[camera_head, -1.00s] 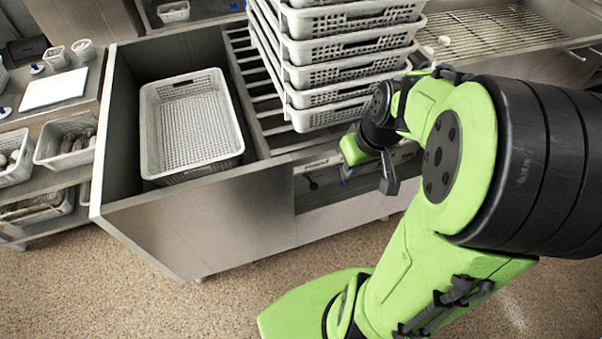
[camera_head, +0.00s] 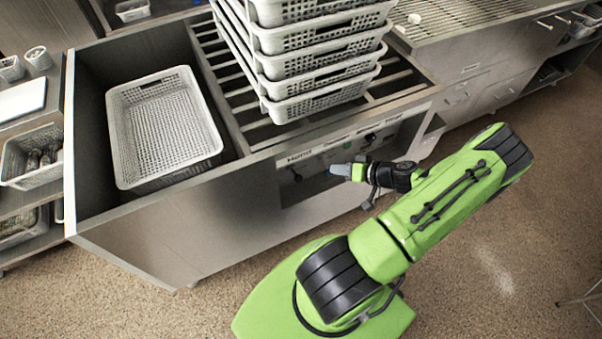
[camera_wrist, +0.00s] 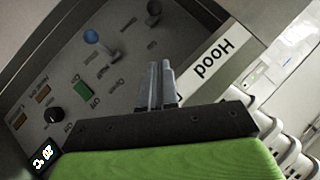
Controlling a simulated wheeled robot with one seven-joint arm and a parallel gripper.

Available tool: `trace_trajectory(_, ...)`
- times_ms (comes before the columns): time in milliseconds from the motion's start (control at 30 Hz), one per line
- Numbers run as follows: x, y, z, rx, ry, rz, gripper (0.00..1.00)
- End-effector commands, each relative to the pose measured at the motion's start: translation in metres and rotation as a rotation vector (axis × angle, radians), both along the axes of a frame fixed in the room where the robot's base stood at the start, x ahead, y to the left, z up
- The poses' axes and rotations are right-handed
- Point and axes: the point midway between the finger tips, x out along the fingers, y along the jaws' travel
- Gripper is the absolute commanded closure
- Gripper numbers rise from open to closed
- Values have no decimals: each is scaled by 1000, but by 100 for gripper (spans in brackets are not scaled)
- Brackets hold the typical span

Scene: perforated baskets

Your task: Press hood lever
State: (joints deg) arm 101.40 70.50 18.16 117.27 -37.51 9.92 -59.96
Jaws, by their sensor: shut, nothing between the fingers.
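The hood control panel (camera_head: 350,150) is on the front of the steel counter. In the wrist view its white "Hood" label (camera_wrist: 214,60) appears upside down. A lever with a blue ball knob (camera_wrist: 91,36) stands out from the panel, left of my fingers, and a dark-knobbed lever (camera_wrist: 153,8) is at the top edge. My gripper (camera_wrist: 160,75) is shut and empty, in front of the panel between the blue knob and the label. I cannot tell whether it touches anything. In the head view my gripper (camera_head: 340,170) is beside the panel.
A green button (camera_wrist: 83,92) and a black dial (camera_wrist: 54,115) are on the same panel. A stack of perforated baskets (camera_head: 320,70) stands on the slatted counter above. An empty basket (camera_head: 165,130) sits in the sink at left.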

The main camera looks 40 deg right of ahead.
Motion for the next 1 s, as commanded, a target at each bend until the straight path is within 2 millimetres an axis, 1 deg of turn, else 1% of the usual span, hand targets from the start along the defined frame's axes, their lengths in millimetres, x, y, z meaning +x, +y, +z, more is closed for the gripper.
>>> trace_trajectory(200,1,1,0,1,3,3,100)
trace_trajectory(267,4,2,-3,2,3,4,100)
trace_trajectory(333,12,4,-8,3,3,5,100)
trace_trajectory(733,82,22,-56,4,3,7,100)
trace_trajectory(900,87,37,-79,6,4,2,100)
trace_trajectory(1000,89,41,-85,3,4,3,100)
